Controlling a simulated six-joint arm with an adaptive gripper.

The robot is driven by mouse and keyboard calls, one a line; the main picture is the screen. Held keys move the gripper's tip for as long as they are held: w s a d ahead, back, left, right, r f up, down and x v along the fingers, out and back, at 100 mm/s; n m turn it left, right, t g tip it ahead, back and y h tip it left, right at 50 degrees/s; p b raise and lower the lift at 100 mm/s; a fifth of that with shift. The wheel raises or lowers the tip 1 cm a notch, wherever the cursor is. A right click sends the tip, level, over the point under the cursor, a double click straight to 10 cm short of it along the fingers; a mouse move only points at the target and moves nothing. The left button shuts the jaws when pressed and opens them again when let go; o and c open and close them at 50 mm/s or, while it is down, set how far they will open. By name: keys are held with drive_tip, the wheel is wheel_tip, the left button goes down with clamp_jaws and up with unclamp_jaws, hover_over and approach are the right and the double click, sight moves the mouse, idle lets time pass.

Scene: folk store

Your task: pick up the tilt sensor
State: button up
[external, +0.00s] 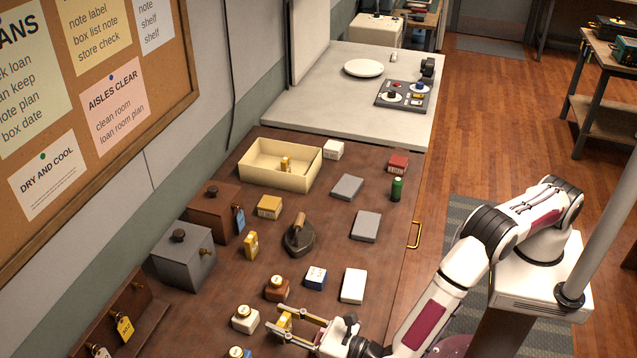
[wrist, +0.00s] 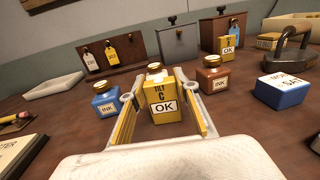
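The yellow box (wrist: 166,102) lettered "TILT C" with a white "OK" label stands upright in the wrist view, between the two fingers of my gripper (wrist: 158,95). It also shows in the external view (external: 285,320), partly hidden by the fingers. My gripper (external: 274,318) is low over the brown table, open, with the fingers on either side of the box. Gaps seem to show between the box and both fingers. A gold cap (wrist: 155,68) shows just behind the box.
Ink bottles stand close by: white (external: 245,320), brown (external: 277,291) and blue (wrist: 107,100). A blue and white box (external: 316,278) and a white box (external: 353,286) lie to the right. An iron (external: 299,237) and another yellow box (external: 251,245) stand farther back.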

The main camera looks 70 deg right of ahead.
sight(283, 319)
drive_tip(key=shift+c, duration=1.4)
drive_tip(key=shift+r, duration=0.1)
drive_tip(key=shift+r, duration=4.95)
drive_tip(key=w+d+r+m+g+h, duration=0.1)
drive_tip(key=w+d+m+h, duration=0.1)
drive_tip(key=w+d, duration=0.5)
drive_tip(key=w+d+r+m+h, duration=0.1)
drive_tip(key=w+d+h, duration=0.2)
drive_tip(key=d, duration=0.8)
drive_tip(key=w+d+m+g+h, duration=0.1)
drive_tip(key=w+d+m+h, duration=0.1)
drive_tip(key=w+d, duration=0.5)
drive_tip(key=w+d+r+m+g+h, duration=0.1)
drive_tip(key=w+d+r, duration=0.1)
drive_tip(key=d, duration=1)
drive_tip(key=w+d+r+g+h, duration=0.1)
drive_tip(key=w+d+r, duration=0.1)
drive_tip(key=d, duration=1)
drive_tip(key=w+d+r+m+g+h, duration=0.1)
drive_tip(key=w+d+r, duration=0.1)
drive_tip(key=d, duration=1)
drive_tip(key=shift+w+d+r+m+h, duration=0.15)
drive_tip(key=shift+d+r+m+h, duration=0.15)
drive_tip(key=shift+r, duration=0.1)
